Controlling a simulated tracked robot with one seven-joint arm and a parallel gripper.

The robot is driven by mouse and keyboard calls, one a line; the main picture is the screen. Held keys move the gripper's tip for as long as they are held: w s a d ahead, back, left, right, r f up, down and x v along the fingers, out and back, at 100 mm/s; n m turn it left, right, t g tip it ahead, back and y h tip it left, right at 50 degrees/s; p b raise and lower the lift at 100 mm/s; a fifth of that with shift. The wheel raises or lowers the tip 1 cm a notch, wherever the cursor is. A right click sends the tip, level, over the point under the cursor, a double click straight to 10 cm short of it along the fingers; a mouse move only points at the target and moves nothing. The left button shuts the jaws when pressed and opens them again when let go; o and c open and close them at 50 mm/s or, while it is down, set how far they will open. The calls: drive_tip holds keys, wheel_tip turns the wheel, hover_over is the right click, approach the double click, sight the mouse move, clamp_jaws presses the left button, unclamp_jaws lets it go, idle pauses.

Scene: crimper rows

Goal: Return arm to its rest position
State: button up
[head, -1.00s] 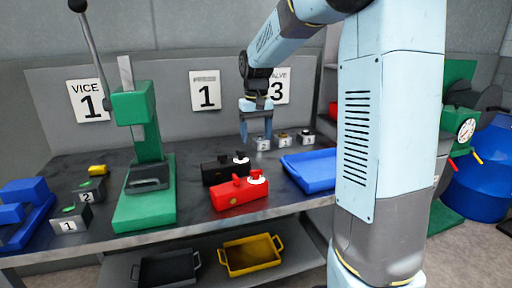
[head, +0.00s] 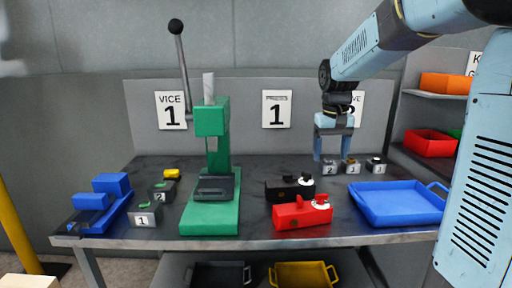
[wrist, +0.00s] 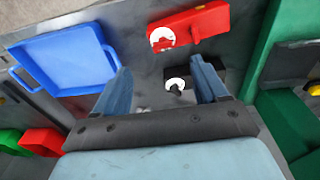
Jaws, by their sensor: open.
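My gripper (head: 333,146) hangs from my light blue arm over the back of the workbench (head: 255,222), with its fingers pointing down. Its two fingers are apart, and nothing is between them that I can make out. In the wrist view my gripper (wrist: 163,88) also shows spread fingers, with the bench below. A black block with a white knob (head: 283,191) and a red block with a white knob (head: 300,216) lie on the bench, left of and nearer than my gripper. Small numbered grey blocks (head: 352,167) stand at the back, close to my fingers.
A green lever press (head: 213,215) stands left on the bench. A blue tray (head: 395,207) lies at the right. A blue vice (head: 104,200) is at the far left. Yellow (head: 300,275) and dark bins (head: 218,276) sit below. Shelves with a red bin (head: 428,144) stand right.

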drive_tip(key=s+t, duration=0.4)
drive_tip(key=s, duration=2)
drive_tip(key=shift+d+r+t, duration=0.2)
drive_tip(key=shift+d+t, duration=0.1)
drive_tip(key=shift+c, duration=0.4)
